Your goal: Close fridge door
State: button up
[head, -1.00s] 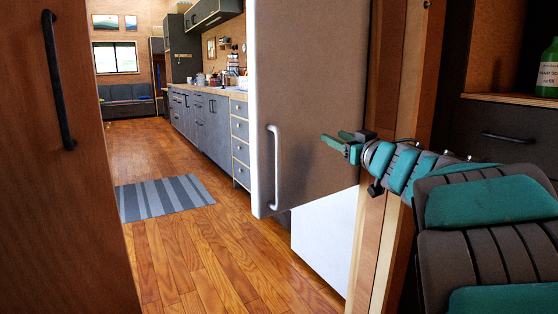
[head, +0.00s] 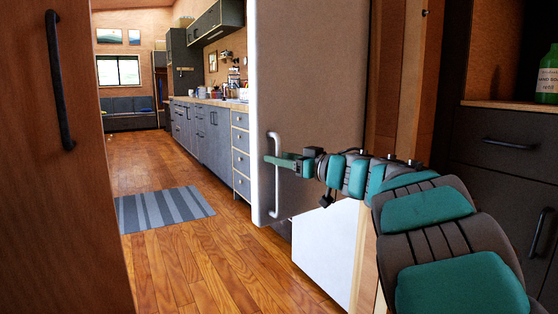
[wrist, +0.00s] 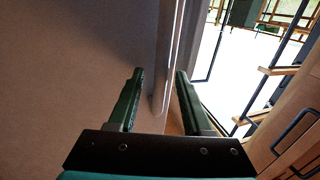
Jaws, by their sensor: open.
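The fridge door (head: 312,90) is a tall grey panel in the head view, standing ajar with its handle side facing the room. Its pale vertical handle (head: 274,200) is near the door's left edge. My gripper (head: 280,160) is at the upper half of the handle, its fingers overlapping it in the picture. In the wrist view, my gripper (wrist: 160,74) is open, and the handle (wrist: 166,80) shows between its two fingers. The door face (wrist: 70,80) fills the left side there. Whether a finger touches the handle, I cannot tell.
A white panel (head: 325,250) stands low behind the door. A brown door (head: 60,200) with a black handle is close on the left. A striped rug (head: 165,204) lies on the wooden floor beyond. Grey counters (head: 205,130) line the far right, and dark cabinets (head: 500,180) stand near right.

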jog(key=shift+w+a, duration=0.15)
jog(key=shift+a, duration=0.15)
jog(key=shift+c, duration=0.3)
grip_shut()
dwell(0.9)
